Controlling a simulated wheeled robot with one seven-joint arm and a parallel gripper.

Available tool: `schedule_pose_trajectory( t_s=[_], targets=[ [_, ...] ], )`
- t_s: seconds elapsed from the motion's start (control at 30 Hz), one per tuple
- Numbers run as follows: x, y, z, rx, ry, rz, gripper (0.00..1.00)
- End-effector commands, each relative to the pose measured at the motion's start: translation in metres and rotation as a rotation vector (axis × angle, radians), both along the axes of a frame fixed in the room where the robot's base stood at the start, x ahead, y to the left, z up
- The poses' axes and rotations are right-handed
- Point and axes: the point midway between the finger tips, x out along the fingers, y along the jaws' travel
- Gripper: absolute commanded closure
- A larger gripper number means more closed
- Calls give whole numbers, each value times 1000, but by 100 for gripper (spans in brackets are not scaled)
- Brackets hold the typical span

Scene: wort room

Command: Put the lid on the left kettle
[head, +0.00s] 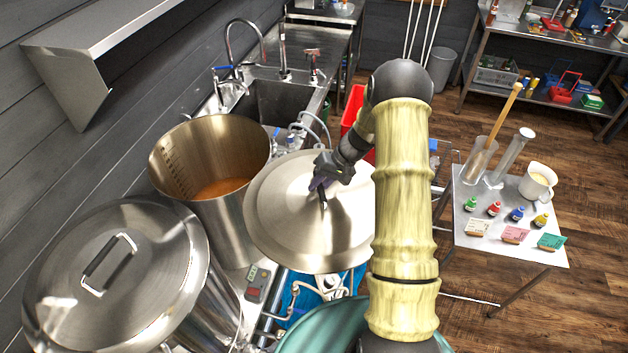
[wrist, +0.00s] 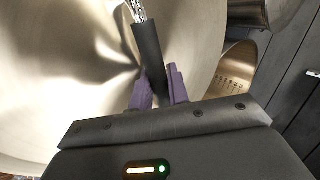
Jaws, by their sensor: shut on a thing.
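My gripper (head: 321,183) is shut on the dark handle of a wide, round steel lid (head: 282,222). In the wrist view its purple fingers (wrist: 158,84) stand on either side of the black grip, and the lid (wrist: 60,75) fills the left and middle. The held lid is up in the air, to the right of an open steel kettle (head: 228,150) with orange-brown liquid inside, and overlaps its right side in the head view. That kettle's marked inner wall shows in the wrist view (wrist: 236,82). A second kettle (head: 222,308) at the lower left has a lid with a handle (head: 150,285) on it.
A sink (head: 285,103) with taps lies behind the open kettle. A steel shelf (head: 100,45) juts from the wall above left. Fittings and hoses (head: 325,288) lie below the held lid. A small table (head: 510,246) with bottles and a jug stands at the right.

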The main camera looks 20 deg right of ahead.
Motion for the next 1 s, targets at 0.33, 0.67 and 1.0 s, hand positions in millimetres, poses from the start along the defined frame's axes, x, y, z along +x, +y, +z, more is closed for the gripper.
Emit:
schedule_pose_trajectory(
  t_s=[0.33,0.67,1.0],
  targets=[
    [-5,-8,-33,1,-1,12,100],
    [-17,-22,-91,1,0,37,100],
    [-31,-37,-152,1,-1,66,100]
  ],
)
